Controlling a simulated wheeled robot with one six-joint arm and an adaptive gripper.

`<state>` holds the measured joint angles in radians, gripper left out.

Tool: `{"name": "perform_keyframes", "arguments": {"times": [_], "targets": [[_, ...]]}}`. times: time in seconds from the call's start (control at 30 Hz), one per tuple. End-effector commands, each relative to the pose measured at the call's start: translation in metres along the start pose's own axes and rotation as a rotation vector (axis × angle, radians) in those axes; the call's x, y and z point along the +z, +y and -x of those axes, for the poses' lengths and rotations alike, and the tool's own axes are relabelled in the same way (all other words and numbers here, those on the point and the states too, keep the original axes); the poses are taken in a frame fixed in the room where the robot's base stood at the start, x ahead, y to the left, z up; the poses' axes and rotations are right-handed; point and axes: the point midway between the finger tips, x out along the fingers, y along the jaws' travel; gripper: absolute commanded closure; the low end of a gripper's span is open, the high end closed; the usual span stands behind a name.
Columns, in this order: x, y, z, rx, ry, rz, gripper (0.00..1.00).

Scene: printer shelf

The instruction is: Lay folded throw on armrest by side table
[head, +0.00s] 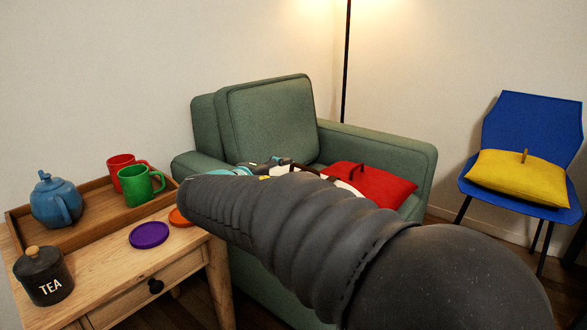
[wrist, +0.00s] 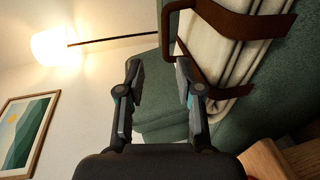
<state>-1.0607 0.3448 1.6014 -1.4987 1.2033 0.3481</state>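The folded throw (wrist: 232,62) is cream with brown straps and a brown loop handle (wrist: 166,30). It lies against green upholstery in the wrist view. In the head view my arm hides most of it; only a pale edge (head: 346,187) shows on the armchair (head: 275,115). My gripper (wrist: 160,78) is open, with nothing between its fingers; the loop handle lies just beyond the fingertips, apart from them. In the head view my gripper (head: 266,166) is partly hidden behind my arm, over the chair. The armrest by the side table (head: 205,163) looks bare where visible.
The side table (head: 165,262) holds a tray (head: 95,202) with a blue teapot (head: 55,200), red mug (head: 122,168) and green mug (head: 138,186), plus a tea tin (head: 43,277) and coasters (head: 149,235). A red cushion (head: 385,188) lies on the armchair. A blue chair (head: 530,130) stands right.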

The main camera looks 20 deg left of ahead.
Motion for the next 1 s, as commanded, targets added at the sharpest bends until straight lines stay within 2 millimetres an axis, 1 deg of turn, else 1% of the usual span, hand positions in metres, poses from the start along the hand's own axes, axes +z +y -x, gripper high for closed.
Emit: {"name": "perform_keyframes", "arguments": {"times": [0.03, 0.1, 0.2, 0.47, 0.57, 0.63, 0.67, 0.73, 0.77, 0.8, 0.87, 0.9, 0.97, 1.0], "targets": [[-0.001, 0.000, 0.008, 0.000, 0.002, 0.000, 0.65], [-0.001, 0.000, 0.015, 0.000, 0.002, -0.001, 0.65], [0.000, 0.000, 0.021, 0.000, 0.000, 0.000, 0.65], [0.000, 0.000, 0.024, 0.000, 0.000, 0.000, 0.65], [0.007, 0.001, 0.021, -0.009, -0.010, -0.004, 0.65], [0.026, 0.004, 0.012, -0.038, -0.038, -0.019, 0.65], [0.039, 0.004, 0.006, -0.057, -0.056, -0.029, 0.65], [0.078, 0.006, -0.008, -0.119, -0.111, -0.062, 0.65], [0.099, 0.006, -0.014, -0.151, -0.140, -0.082, 0.65], [0.129, 0.005, -0.021, -0.197, -0.178, -0.110, 0.65], [0.174, 0.000, -0.027, -0.271, -0.236, -0.162, 0.65], [0.204, -0.003, -0.029, -0.318, -0.272, -0.200, 0.65], [0.245, -0.011, -0.027, -0.386, -0.322, -0.261, 0.65], [0.271, -0.016, -0.024, -0.429, -0.352, -0.304, 0.65]]}}
